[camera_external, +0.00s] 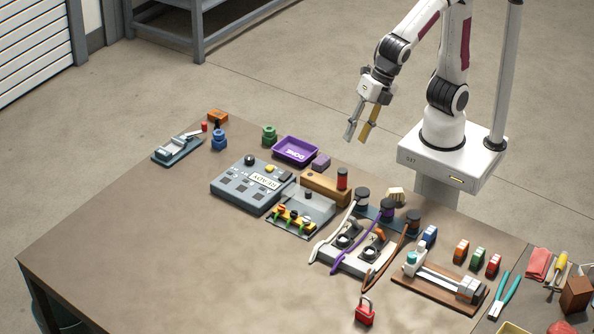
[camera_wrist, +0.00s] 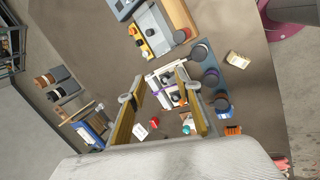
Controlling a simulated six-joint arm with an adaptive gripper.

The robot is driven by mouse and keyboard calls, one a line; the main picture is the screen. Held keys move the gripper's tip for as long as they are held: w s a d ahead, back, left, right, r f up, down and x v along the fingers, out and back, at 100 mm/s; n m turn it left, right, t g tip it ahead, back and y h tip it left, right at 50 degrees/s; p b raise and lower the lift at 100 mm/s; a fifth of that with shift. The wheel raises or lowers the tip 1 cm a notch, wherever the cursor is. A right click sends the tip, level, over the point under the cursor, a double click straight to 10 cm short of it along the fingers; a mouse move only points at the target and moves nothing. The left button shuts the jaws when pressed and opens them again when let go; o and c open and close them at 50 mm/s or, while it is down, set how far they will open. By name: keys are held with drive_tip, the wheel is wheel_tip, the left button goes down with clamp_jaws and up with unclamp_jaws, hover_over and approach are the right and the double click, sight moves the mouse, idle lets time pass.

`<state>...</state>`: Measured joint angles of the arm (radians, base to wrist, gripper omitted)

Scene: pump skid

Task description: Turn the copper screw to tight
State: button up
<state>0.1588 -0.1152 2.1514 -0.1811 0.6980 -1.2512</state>
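My gripper (camera_external: 357,138) hangs high above the far side of the table, left of my base, its two fingers apart and empty. In the wrist view my gripper (camera_wrist: 155,90) also shows open, with nothing between the fingers. A small copper-orange piece (camera_external: 379,235) sits on the right part of a pale block (camera_external: 350,262) with two dark round fittings. It may be the copper screw, but it is too small to be sure or to tell how tight it is. In the wrist view the fingers partly cover the pale block (camera_wrist: 165,74).
A wooden clamp board (camera_external: 440,290) lies to the right, a red padlock (camera_external: 365,311) in front, a grey keypad box (camera_external: 250,187) to the left. The table's front left is clear.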

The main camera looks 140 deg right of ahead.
drive_tip(key=w+d+f+n, duration=0.7)
drive_tip(key=w, duration=0.2)
drive_tip(key=n+g+h, duration=0.1)
drive_tip(key=n, duration=0.6)
approach(281, 209)
drive_tip(key=shift+s+d, duration=0.2)
drive_tip(key=shift+s, duration=0.15)
drive_tip(key=shift+x, duration=3.8)
drive_tip(key=shift+s, duration=0.1)
drive_tip(key=shift+m, duration=0.3)
clamp_jaws()
